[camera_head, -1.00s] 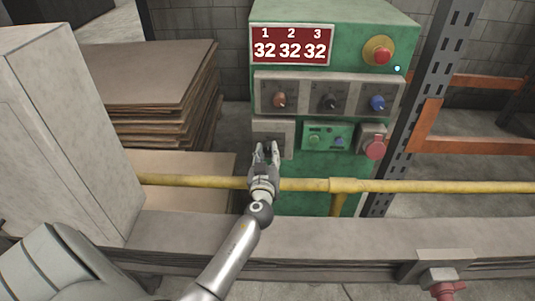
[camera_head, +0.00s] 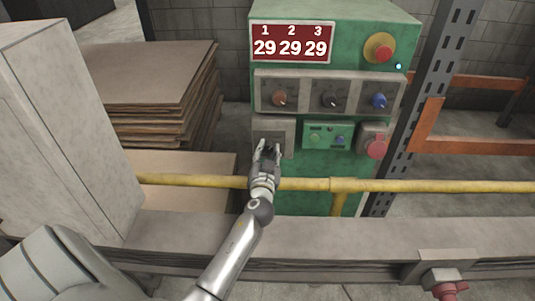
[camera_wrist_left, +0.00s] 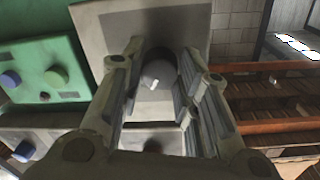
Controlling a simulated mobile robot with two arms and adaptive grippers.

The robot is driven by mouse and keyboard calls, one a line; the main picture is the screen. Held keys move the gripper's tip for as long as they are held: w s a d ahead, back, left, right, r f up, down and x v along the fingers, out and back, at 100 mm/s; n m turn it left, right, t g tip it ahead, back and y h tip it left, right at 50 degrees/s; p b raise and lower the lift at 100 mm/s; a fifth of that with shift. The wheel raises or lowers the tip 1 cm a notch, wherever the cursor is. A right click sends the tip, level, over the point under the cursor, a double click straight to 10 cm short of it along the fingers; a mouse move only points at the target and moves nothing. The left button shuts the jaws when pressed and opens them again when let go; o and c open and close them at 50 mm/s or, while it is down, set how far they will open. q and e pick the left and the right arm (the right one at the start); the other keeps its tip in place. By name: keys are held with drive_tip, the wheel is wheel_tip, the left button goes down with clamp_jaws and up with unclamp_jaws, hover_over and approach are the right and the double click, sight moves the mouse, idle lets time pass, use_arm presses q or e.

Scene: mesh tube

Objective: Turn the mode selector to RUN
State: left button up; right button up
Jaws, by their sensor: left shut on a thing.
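The mode selector is a dark, rounded knob (camera_wrist_left: 157,75) with a small white mark, on a grey plate (camera_head: 285,129) at the lower left of the green machine front. In the head view my left gripper (camera_head: 267,147) is in front of this plate and mostly hides the knob. In the left wrist view the fingers stand on both sides of the knob, shut on it. No RUN lettering can be read. My right gripper is not in view.
Above are three knobs, copper (camera_head: 280,99), black (camera_head: 330,100) and blue (camera_head: 379,101), and a red button (camera_head: 383,53). A green button plate (camera_head: 328,135) and a red round part (camera_head: 377,148) are to the right. A yellow pipe (camera_head: 430,187) crosses below.

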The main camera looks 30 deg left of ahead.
use_arm(q)
drive_tip(key=m, duration=0.6)
drive_tip(key=shift+r, duration=0.1)
drive_tip(key=m+p, duration=0.1)
drive_tip(key=m, duration=0.4)
drive_tip(key=shift+m+g+y, duration=0.3)
idle(0.3)
drive_tip(key=o, duration=1)
drive_tip(key=shift+s, duration=0.1)
drive_tip(key=v, duration=1.2)
